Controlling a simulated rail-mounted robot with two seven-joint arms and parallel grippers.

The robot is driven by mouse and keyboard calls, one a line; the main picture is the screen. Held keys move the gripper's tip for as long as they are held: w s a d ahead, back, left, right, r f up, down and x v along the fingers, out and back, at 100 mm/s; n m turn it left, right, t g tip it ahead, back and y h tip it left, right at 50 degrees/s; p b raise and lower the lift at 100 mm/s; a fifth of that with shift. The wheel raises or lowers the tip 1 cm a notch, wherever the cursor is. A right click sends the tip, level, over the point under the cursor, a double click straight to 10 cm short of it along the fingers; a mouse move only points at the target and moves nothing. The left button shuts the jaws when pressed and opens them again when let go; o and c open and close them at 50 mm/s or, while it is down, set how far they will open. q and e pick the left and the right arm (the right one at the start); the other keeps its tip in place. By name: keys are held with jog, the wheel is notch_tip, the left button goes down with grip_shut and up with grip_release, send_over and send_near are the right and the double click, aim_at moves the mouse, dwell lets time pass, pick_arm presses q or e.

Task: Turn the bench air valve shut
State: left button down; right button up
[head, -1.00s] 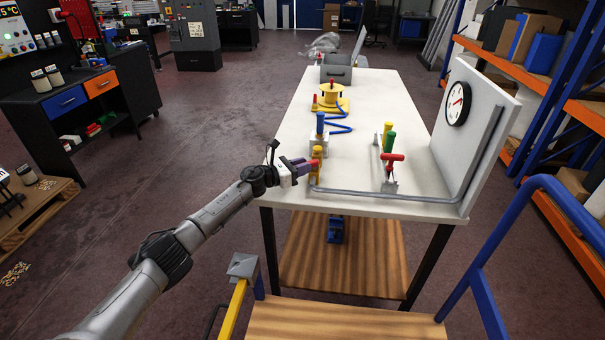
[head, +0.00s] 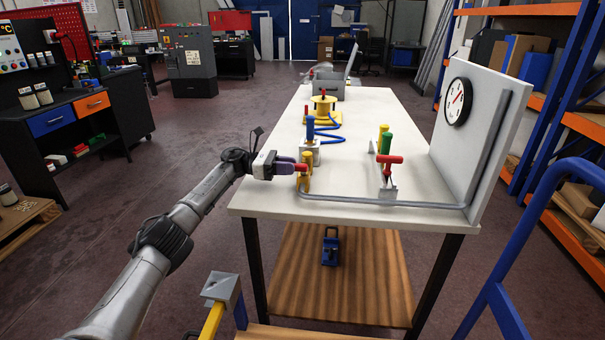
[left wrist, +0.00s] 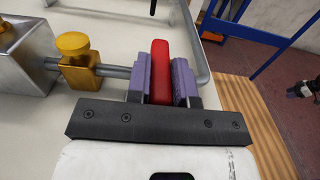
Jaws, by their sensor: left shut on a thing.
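The air valve's red lever (left wrist: 160,70) is between the two purple finger pads of my left gripper (left wrist: 160,88) in the left wrist view. My left gripper (head: 292,167) is shut on it at the near left edge of the white bench. In the head view the lever's red end (head: 302,168) shows just past the fingers, beside the brass-yellow valve body (head: 305,184). A brass body with a yellow knob (left wrist: 73,44) sits on the pipe to the left in the left wrist view. The lever's pivot is hidden.
A grey pipe (head: 390,199) runs along the near bench edge to an upright panel with a round gauge (head: 457,101). Blue-handled (head: 310,128) and red-green fittings (head: 387,160) stand on the bench. A blue rail (head: 520,235) is at the near right.

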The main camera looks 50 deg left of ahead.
dwell(0.3)
pick_arm(q)
jog(key=c, duration=1)
grip_release()
jog(key=p+v, duration=0.1)
jog(key=v, duration=0.8)
jog(key=shift+w+r+p, duration=0.1)
jog(key=shift+r+p, duration=0.05)
jog(key=shift+p, duration=0.25)
jog(key=b+v, duration=0.2)
jog(key=v, duration=0.1)
jog(key=shift+a+f+b, duration=0.1)
jog(key=shift+f+b, duration=0.15)
jog(key=shift+b, duration=0.1)
jog(key=shift+b+v, duration=0.8)
jog(key=shift+b, duration=0.25)
jog(key=shift+r, duration=0.15)
